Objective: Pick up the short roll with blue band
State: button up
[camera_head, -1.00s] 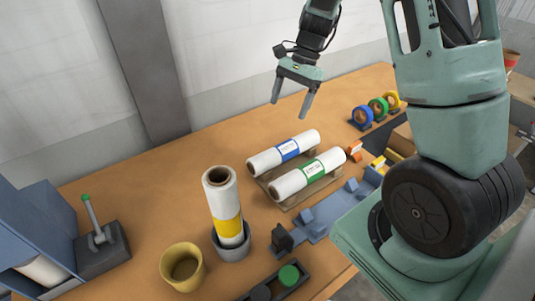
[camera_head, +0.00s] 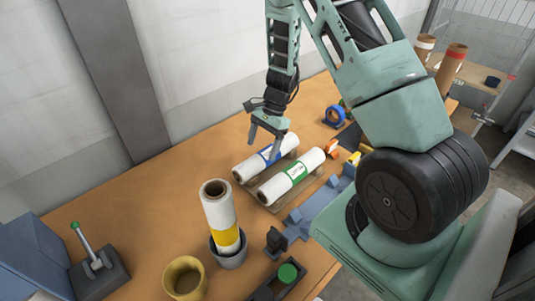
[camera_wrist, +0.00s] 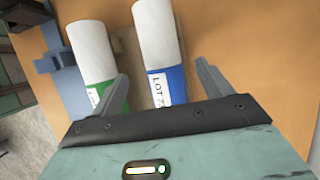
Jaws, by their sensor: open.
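The white roll with the blue band (camera_head: 246,170) lies on its side on a low wooden cradle in the head view. My gripper (camera_head: 262,149) is open above it, near its band, and hides part of it. In the wrist view the blue-banded roll (camera_wrist: 160,45) runs between my two open fingers (camera_wrist: 162,82), with its label partly visible. One finger shows at the gap between it and the green-banded roll (camera_wrist: 93,50). I cannot tell how far the fingertips are above the roll.
The green-banded roll (camera_head: 310,162) lies parallel, close beside it. A yellow-banded roll (camera_head: 220,208) stands upright in a grey holder. A yellow cup (camera_head: 184,280), a lever box (camera_head: 98,272) and a blue ring (camera_head: 334,116) stand on the orange table (camera_head: 140,205).

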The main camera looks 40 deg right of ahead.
aim_at(258, 156)
jog(key=shift+p+x, duration=1.25)
jog(key=shift+x, duration=1.6)
jog(key=shift+w, duration=0.2)
jog(key=c, duration=1.2)
jog(key=shift+c, duration=0.5)
jog(key=shift+r, duration=0.1)
